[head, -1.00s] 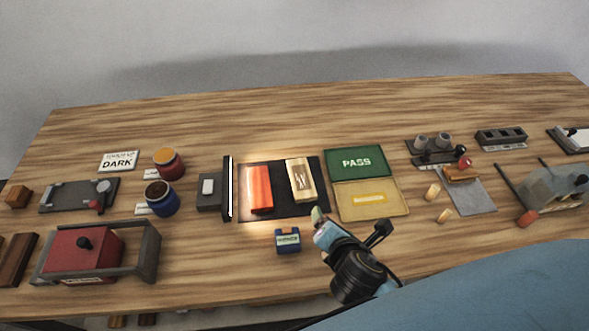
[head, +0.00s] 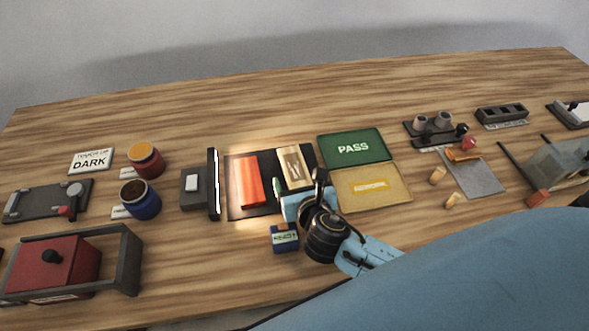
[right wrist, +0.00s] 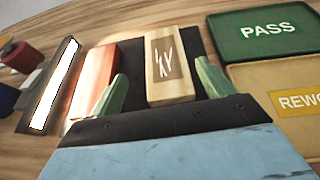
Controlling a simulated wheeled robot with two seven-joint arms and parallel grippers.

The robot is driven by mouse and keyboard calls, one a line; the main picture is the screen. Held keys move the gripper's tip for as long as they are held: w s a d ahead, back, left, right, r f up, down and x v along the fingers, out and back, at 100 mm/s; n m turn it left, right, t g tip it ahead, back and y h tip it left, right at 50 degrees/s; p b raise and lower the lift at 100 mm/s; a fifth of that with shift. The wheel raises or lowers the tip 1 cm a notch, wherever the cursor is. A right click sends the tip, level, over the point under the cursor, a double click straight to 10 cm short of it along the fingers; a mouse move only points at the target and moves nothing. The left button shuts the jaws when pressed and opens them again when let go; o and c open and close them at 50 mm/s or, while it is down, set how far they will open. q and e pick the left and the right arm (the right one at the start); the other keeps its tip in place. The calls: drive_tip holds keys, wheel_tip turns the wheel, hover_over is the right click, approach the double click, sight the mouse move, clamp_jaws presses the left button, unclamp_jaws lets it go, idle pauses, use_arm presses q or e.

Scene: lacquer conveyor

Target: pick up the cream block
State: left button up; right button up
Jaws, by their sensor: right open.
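The cream block (head: 293,165) lies on the black mat (head: 237,207), to the right of an orange-red block (head: 249,182). In the head view my right gripper (head: 291,191) is over the near edge of the mat, partly hiding the cream block's near end. My left gripper is not in view.
The green PASS tray (head: 378,158) and yellow REWORK tray (head: 402,190) lie right of the mat. A light bar (head: 215,185) stands on its left. A small blue box (head: 285,240) sits in front, close to my right gripper.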

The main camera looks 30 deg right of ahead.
sight(296, 171)
drive_tip(key=x, duration=0.3)
drive_tip(key=b+x, duration=0.1)
drive_tip(key=x, duration=0.1)
drive_tip(key=shift+d+f, duration=0.2)
drive_tip(key=shift+d, duration=0.15)
drive_tip(key=c, duration=1.1)
